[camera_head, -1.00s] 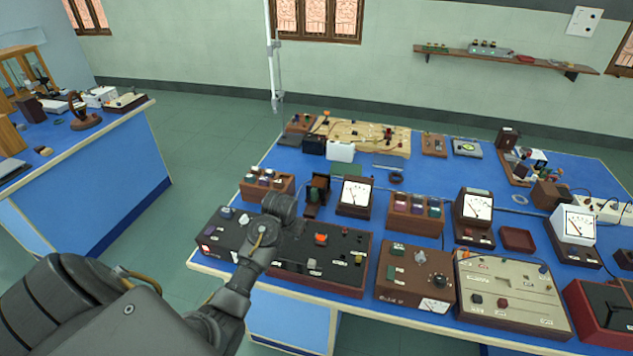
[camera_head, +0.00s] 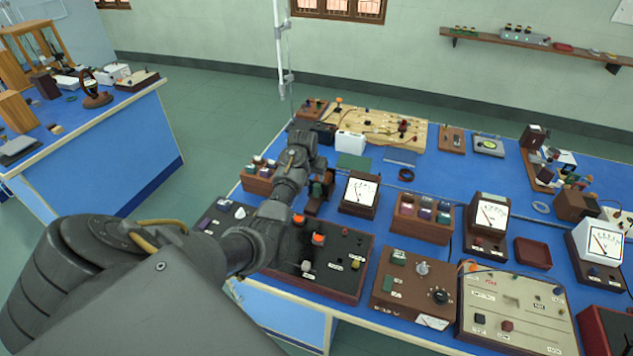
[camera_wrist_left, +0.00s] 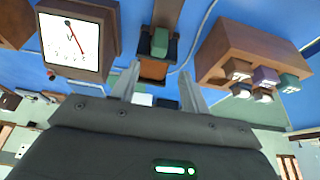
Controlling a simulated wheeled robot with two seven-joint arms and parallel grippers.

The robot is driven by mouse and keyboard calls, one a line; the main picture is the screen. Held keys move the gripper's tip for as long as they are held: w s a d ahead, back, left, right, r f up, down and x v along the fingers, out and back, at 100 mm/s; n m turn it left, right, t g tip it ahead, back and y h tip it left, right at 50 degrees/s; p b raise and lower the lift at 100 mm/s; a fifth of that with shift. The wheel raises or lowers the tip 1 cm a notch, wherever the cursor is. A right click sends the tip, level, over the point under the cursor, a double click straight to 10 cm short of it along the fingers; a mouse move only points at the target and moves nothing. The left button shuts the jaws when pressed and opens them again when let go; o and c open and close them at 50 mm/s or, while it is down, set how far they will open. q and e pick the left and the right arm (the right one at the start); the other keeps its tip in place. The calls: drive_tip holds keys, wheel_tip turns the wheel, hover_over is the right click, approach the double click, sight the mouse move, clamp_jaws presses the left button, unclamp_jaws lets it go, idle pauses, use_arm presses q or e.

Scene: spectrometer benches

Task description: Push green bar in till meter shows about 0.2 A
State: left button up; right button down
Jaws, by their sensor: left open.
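The green bar (camera_wrist_left: 159,42) sits in a small brown wooden stand (camera_wrist_left: 155,70), seen from close up in the left wrist view. In the head view the stand (camera_head: 316,200) is partly hidden by my left arm. My left gripper (camera_wrist_left: 160,75) is open, with its two fingers apart, facing the stand and bar; nothing is between the fingers. In the head view the left hand (camera_head: 304,140) is over the stand's far side. The meter (camera_head: 361,191) stands just right of the stand; its white face and red needle also show in the wrist view (camera_wrist_left: 70,45), but I cannot read the value.
A wooden terminal block (camera_head: 257,180) stands left of the stand. A long dark control box (camera_head: 335,262) lies in front, under my arm. A white box (camera_head: 350,145) and a green plate (camera_head: 353,161) lie behind. More meters and boxes crowd the right.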

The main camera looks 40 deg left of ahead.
sight(317, 185)
use_arm(q)
drive_tip(key=x, duration=0.5)
drive_tip(key=shift+w+f, duration=0.15)
drive_tip(key=shift+f, duration=0.1)
drive_tip(key=shift+w+f, duration=0.15)
drive_tip(key=shift+f, duration=0.35)
drive_tip(key=shift+w+a+f, duration=0.1)
drive_tip(key=shift+f, duration=0.1)
use_arm(e)
drive_tip(key=shift+w, duration=0.8)
use_arm(q)
drive_tip(key=shift+c, duration=0.2)
clamp_jaws()
